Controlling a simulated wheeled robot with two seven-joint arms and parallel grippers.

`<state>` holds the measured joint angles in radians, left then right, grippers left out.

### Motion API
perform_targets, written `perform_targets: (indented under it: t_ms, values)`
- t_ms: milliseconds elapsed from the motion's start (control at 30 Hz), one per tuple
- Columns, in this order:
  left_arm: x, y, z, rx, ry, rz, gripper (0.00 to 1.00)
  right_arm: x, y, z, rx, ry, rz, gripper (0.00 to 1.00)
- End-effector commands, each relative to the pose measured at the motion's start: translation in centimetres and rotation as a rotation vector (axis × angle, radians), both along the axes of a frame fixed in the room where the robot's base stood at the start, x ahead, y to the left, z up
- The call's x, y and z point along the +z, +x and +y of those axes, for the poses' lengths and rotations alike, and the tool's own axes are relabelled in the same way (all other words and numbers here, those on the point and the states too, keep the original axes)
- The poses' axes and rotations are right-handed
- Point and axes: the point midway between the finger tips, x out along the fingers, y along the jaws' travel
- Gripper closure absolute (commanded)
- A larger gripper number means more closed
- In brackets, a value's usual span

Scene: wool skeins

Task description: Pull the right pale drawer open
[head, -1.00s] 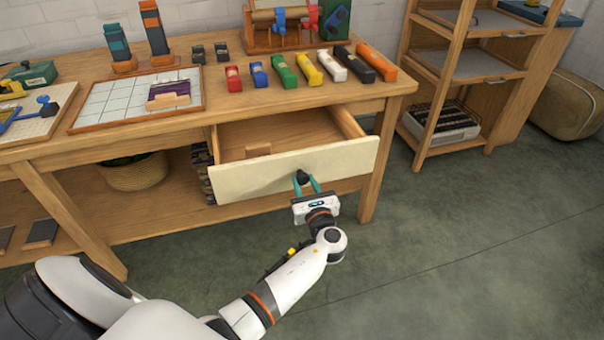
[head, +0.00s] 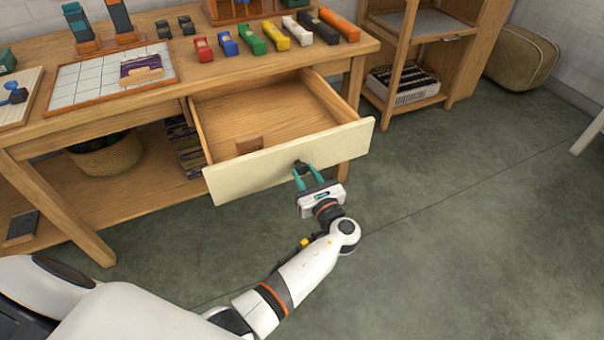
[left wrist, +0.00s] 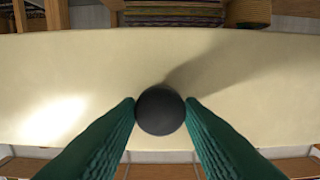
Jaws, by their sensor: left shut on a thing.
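The pale drawer (head: 245,172) hangs well out from under the wooden table, its inside showing, with a small brown block (head: 249,145) near the front. My left gripper (head: 306,176) is shut on the dark round knob (head: 300,167) on the drawer's front. In the left wrist view the two green fingers (left wrist: 160,115) press on either side of the black knob (left wrist: 160,110), with the pale front (left wrist: 80,75) behind it. My right gripper is not in view.
The table (head: 150,95) carries a row of coloured skeins (head: 245,42) and a white gridded board (head: 85,80). A basket (head: 108,155) sits on the lower shelf. A wooden shelf unit (head: 395,75) stands at the right. The floor before the drawer is clear.

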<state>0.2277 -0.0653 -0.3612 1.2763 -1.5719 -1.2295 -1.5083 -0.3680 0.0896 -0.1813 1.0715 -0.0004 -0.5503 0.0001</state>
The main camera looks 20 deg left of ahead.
Motion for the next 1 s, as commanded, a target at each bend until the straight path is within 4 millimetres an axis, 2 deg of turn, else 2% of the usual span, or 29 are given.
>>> perform_targets:
  t_ms: [167, 200, 333, 667, 1000]
  values:
    - [0.1, 0.0, 0.0, 0.002, 0.0, -0.001, 1.0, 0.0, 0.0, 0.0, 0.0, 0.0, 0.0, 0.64]
    - [0.1, 0.0, 0.0, 0.002, 0.0, -0.001, 0.64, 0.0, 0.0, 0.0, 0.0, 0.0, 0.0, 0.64]
    - [0.1, 0.0, 0.1, 0.002, -0.001, -0.001, 0.44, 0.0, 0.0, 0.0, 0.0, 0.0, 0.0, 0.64]
    - [0.0, -0.2, -0.3, 0.0, -0.001, 0.001, 0.44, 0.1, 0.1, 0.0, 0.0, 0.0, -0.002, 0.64]
    - [0.0, -3.6, -4.2, -0.001, -0.002, 0.002, 0.44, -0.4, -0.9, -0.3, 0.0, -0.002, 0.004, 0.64]
